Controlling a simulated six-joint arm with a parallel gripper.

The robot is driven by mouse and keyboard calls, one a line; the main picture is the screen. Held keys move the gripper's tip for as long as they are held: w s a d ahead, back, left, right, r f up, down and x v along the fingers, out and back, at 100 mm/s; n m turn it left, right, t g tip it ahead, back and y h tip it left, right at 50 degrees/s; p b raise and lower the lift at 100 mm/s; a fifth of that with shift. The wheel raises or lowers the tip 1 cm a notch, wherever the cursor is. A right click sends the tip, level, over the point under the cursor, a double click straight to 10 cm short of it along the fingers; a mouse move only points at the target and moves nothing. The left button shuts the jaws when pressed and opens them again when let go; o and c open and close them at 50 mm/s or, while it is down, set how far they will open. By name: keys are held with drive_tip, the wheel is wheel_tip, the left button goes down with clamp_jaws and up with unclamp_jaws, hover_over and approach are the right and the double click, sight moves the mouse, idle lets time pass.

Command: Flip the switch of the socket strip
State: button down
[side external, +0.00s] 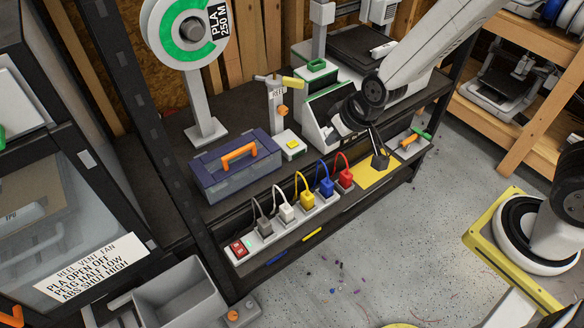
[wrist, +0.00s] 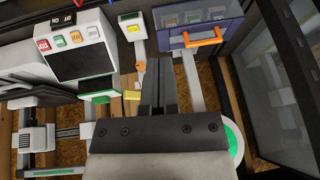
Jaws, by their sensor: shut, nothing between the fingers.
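The white socket strip (side external: 322,207) lies along the front edge of the bench in the side view, slanting up to the right. Its red switch (side external: 238,247) is at the left end; its rocker position is too small to read. Grey, white, yellow, blue and red plugs stand in the strip. The switch is outside the wrist view.
A blue toolbox (side external: 232,172) with an orange handle stands behind the strip's left half. A yellow-button box (side external: 291,144) and green-topped machine (side external: 322,98) stand behind its middle.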

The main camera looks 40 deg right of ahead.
drive_tip(key=w+a+f+t, duration=0.25)
drive_tip(key=a+f, duration=0.25)
drive_tip(key=a, duration=0.3)
drive_tip(key=w+a+f+t, duration=0.1)
drive_tip(key=w+a+f, duration=0.2)
drive_tip(key=a+f, duration=0.3)
drive_tip(key=s+a+f+t, duration=0.2)
drive_tip(key=s+a+f, duration=0.2)
drive_tip(key=f, duration=0.2)
drive_tip(key=s+a+f+t+h, duration=0.1)
drive_tip(key=s+a+f+t, duration=0.1)
drive_tip(key=s+a+f, duration=0.2)
wheel_tip(320, 180, down, 3)
drive_tip(key=shift+s+a+f, duration=0.1)
drive_tip(key=shift+s+a, duration=0.3)
drive_tip(key=shift+a, duration=0.3)
drive_tip(key=shift+w, duration=0.1)
